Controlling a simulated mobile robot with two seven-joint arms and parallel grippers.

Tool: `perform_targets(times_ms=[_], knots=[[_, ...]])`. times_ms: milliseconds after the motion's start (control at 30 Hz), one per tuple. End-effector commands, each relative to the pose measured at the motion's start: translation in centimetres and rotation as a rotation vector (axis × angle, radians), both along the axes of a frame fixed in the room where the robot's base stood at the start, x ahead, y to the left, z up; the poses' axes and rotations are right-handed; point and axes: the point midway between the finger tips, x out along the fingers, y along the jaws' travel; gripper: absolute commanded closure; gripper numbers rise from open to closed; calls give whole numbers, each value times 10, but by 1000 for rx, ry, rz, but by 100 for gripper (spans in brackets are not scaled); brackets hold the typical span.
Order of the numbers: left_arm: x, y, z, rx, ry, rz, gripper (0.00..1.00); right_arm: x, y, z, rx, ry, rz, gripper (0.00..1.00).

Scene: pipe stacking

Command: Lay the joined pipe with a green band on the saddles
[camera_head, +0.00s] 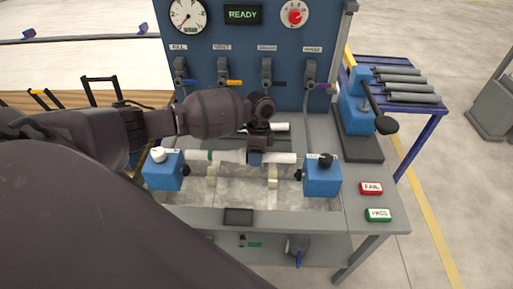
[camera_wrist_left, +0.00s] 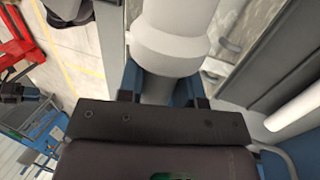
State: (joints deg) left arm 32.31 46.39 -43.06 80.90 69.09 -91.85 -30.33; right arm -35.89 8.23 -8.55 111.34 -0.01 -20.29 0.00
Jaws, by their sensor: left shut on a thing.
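The joined pipe (camera_head: 225,156) is white, with a green band (camera_head: 210,155) near its left end. It lies level, left to right, between two blue end blocks. My left gripper (camera_head: 257,158) is shut on it right of its middle, from above. In the left wrist view, the pipe (camera_wrist_left: 175,25) and its thicker collar (camera_wrist_left: 168,50) run up from between my fingers (camera_wrist_left: 158,90). Two cream saddles (camera_head: 212,172) (camera_head: 272,172) stand below the pipe in the trough; I cannot tell whether it touches them. My right gripper is not in view.
Blue end blocks (camera_head: 164,171) (camera_head: 322,176) flank the trough (camera_head: 243,192). Another white pipe (camera_head: 281,127) lies behind, partly hidden by my gripper. A panel (camera_head: 245,65) with a gauge and valves stands at the back. A lever device (camera_head: 358,110) and a rack of grey pipes (camera_head: 405,85) are at right.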

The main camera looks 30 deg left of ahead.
Motion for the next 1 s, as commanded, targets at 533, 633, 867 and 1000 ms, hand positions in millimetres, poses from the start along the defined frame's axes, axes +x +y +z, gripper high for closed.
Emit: perform_targets(times_ms=[533,633,867,1000], knots=[[1,0,-33,-4,13,-1,94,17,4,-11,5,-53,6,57],[0,0,-43,-4,12,-1,94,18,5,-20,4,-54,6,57],[0,0,-62,-5,14,-1,94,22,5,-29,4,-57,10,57],[0,0,-74,-4,13,0,94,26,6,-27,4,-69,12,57]])
